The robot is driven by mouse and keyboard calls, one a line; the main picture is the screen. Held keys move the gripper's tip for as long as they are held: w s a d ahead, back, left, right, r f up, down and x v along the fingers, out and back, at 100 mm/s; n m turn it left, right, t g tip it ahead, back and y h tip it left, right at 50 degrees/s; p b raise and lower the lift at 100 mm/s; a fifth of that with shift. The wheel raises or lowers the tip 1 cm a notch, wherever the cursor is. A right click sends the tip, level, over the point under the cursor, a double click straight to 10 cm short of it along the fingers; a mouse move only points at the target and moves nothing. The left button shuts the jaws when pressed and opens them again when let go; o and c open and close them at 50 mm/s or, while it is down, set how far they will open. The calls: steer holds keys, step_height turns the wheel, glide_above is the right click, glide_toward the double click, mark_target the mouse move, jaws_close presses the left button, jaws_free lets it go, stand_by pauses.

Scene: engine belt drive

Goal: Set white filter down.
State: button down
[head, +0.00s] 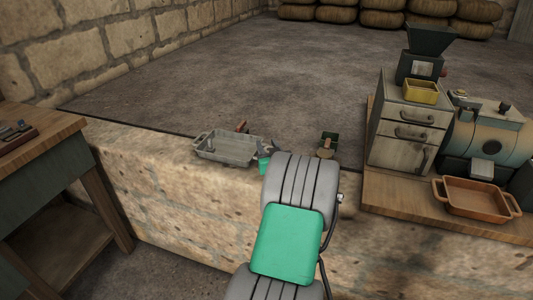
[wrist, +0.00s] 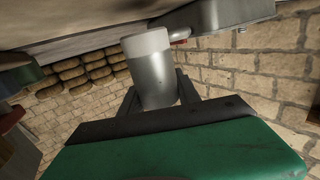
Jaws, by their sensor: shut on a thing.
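The white filter (wrist: 153,68) is a cylinder with a pale band at one end and a grey body. My gripper (wrist: 159,94) is shut on it, with one dark finger on each side, in the wrist view. The pale end points away from my palm. In the head view my gripper (head: 268,152) is small and partly hidden behind my arm, beside the right end of a grey metal tray (head: 228,150) on the stone ledge. I cannot make out the filter there.
A brown-handled tool (head: 241,126) is by the tray. A small dark stand with a brown round part (head: 327,146) is right of my gripper. Farther right are a drawer cabinet (head: 405,130), a blue-grey machine (head: 487,135) and an orange tray (head: 474,199). A wooden bench (head: 45,150) stands left.

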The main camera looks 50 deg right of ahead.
steer(key=shift+f, duration=0.9)
steer(key=shift+f, duration=0.2)
steer(key=c, duration=0.9)
jaws_free()
